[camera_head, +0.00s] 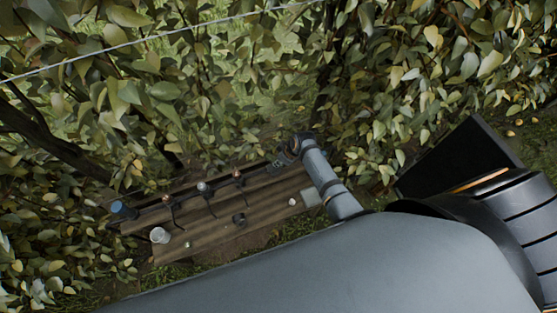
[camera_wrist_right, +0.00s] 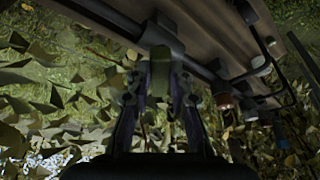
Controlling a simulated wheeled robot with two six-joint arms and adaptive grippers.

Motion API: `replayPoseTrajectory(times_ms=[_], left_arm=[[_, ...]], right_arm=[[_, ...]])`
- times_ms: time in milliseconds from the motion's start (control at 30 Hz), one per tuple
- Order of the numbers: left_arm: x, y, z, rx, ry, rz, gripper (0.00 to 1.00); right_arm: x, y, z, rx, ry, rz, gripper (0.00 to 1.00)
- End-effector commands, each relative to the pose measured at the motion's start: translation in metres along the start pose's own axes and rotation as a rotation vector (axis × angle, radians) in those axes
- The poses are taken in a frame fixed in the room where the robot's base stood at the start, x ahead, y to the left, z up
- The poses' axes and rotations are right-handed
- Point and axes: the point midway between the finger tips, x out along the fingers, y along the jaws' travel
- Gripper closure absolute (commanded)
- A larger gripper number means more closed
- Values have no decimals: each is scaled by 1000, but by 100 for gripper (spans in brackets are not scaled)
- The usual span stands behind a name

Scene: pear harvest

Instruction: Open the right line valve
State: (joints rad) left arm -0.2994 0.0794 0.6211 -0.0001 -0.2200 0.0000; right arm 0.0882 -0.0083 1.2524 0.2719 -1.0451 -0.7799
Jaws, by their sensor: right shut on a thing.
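A brown wooden board (camera_head: 265,208) carries a dark pipe with several small valves along its back edge. My right gripper (camera_head: 281,160) is at the right end of this pipe, where the right line valve sits; my gripper mostly hides that valve in the head view. In the right wrist view my right gripper (camera_wrist_right: 160,98) has its fingers closed around a greenish-grey upright handle (camera_wrist_right: 160,72) below a dark valve body (camera_wrist_right: 160,38). How far the handle is turned is hard to tell in the dim light. My left gripper is not in view.
On the board stand a white cup-like part (camera_head: 160,235) and a dark round fitting (camera_head: 239,219). A blue cap (camera_head: 122,209) is at the left end. Dense pear foliage (camera_head: 210,80) surrounds the board, and a wire (camera_head: 150,38) crosses above.

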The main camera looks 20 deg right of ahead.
Motion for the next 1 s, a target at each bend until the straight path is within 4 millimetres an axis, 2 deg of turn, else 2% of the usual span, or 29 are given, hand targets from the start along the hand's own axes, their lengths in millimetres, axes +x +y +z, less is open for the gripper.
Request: replayPoseTrajectory(times_ms=[600, 1000], left_arm=[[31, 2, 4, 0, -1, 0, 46], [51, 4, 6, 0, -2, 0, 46]], right_arm=[[5, 12, -3, -534, 2, -222, 100], [6, 15, -6, -783, 1, -326, 100]])
